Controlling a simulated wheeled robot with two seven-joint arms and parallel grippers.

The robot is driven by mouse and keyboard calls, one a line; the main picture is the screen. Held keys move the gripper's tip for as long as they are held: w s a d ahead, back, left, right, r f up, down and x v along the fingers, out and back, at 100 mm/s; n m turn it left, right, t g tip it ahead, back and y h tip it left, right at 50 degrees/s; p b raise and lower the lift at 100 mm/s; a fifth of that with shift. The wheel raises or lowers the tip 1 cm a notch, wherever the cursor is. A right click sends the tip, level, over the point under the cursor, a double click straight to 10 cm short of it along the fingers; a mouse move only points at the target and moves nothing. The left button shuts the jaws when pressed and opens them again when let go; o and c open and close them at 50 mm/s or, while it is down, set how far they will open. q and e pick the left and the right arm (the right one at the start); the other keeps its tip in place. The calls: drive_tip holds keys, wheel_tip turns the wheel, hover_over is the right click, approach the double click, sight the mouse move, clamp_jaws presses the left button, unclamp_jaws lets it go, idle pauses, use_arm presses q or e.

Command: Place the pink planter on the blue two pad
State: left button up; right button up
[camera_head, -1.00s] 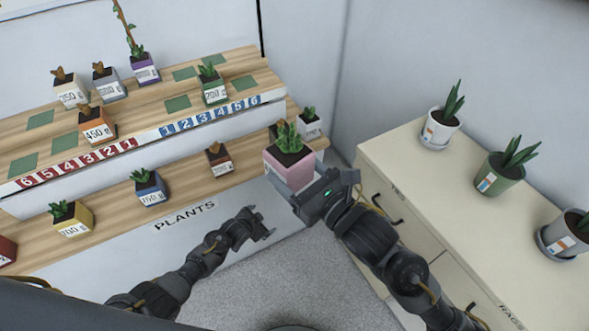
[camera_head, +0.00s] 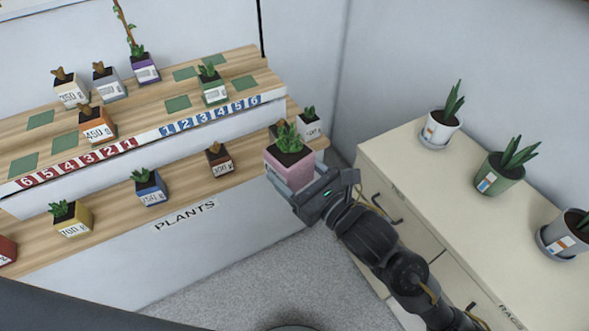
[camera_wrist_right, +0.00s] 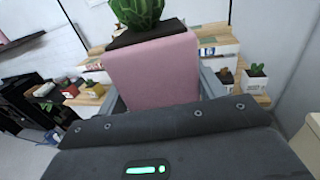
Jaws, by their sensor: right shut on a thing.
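The pink planter (camera_head: 290,168) holds a green cactus and is upright. My right gripper (camera_head: 303,189) is shut on it, in front of the right end of the lower shelf. In the right wrist view the planter's pink side (camera_wrist_right: 153,72) fills the upper middle, and its base is hidden by the gripper. The blue number strip (camera_head: 210,115) runs along the right part of the upper shelf's front edge, with the blue two (camera_head: 184,124) near its left end. Bare green pads (camera_head: 177,103) lie behind it; which belongs to two I cannot tell. My left gripper is out of view.
A green planter (camera_head: 213,92) and a purple planter (camera_head: 144,70) stand on the upper shelf near the bare pads. A white planter (camera_head: 309,126) stands on the lower shelf behind the held one. A cream cabinet (camera_head: 400,170) with potted plants stands at right.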

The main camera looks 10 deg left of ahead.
sight(314, 161)
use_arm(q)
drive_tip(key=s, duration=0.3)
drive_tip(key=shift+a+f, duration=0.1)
use_arm(e)
drive_tip(key=shift+r, duration=0.1)
